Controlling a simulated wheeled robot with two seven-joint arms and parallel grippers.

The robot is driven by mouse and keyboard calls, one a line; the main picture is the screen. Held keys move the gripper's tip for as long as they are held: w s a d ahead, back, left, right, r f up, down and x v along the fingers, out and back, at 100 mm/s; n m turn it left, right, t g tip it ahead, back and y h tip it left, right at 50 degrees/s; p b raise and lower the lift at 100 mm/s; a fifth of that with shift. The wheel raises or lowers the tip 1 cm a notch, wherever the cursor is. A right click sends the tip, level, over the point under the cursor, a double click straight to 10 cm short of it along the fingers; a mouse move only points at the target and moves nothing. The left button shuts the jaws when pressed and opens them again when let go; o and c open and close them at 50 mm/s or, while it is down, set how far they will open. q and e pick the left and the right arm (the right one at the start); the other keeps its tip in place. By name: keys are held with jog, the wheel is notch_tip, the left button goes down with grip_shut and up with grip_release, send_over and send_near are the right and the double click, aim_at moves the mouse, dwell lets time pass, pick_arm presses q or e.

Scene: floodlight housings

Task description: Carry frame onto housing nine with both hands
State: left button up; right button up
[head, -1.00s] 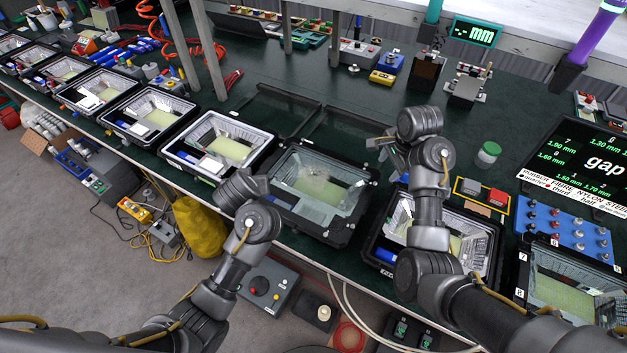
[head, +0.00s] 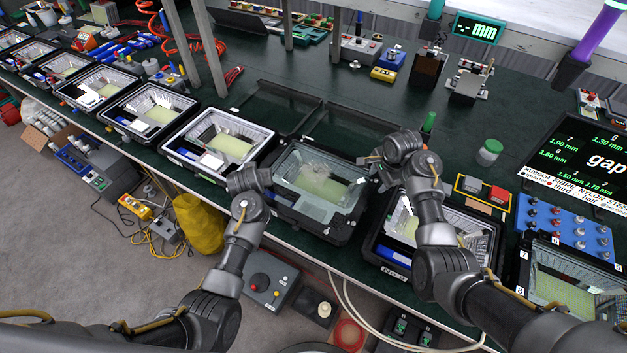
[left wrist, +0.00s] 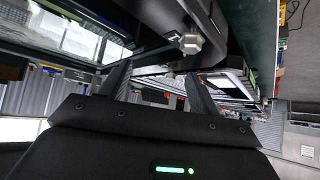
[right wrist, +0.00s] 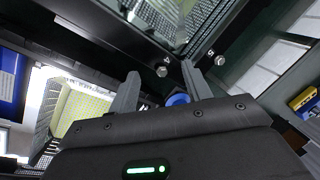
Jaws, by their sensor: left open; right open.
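The glazed dark frame (head: 318,183) lies flat on the bench at centre, over a black housing body; whether it rests fully seated I cannot tell. My left gripper (head: 262,183) is open at the frame's left edge. In the left wrist view its two fingers (left wrist: 156,88) stand apart beside a dark edge with a bolt head. My right gripper (head: 374,166) is open at the frame's right edge. Its parted fingers show in the right wrist view (right wrist: 162,92), just below a frame edge with bolt heads. The open housing nine (head: 377,249) stands right of the frame, partly hidden by my right arm.
A row of open housings (head: 218,143) runs to the left. Another housing (head: 562,282) stands at the right end. The green bench behind the frame is largely clear.

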pick_arm(q)
jog(key=shift+w+f, duration=0.15)
jog(key=shift+f, duration=0.05)
pick_arm(e)
jog(key=shift+f, duration=0.2)
pick_arm(q)
jog(key=c, duration=1)
pick_arm(e)
jog(key=c, duration=1)
pick_arm(q)
grip_shut()
pick_arm(e)
jog(key=shift+a, duration=0.1)
grip_shut()
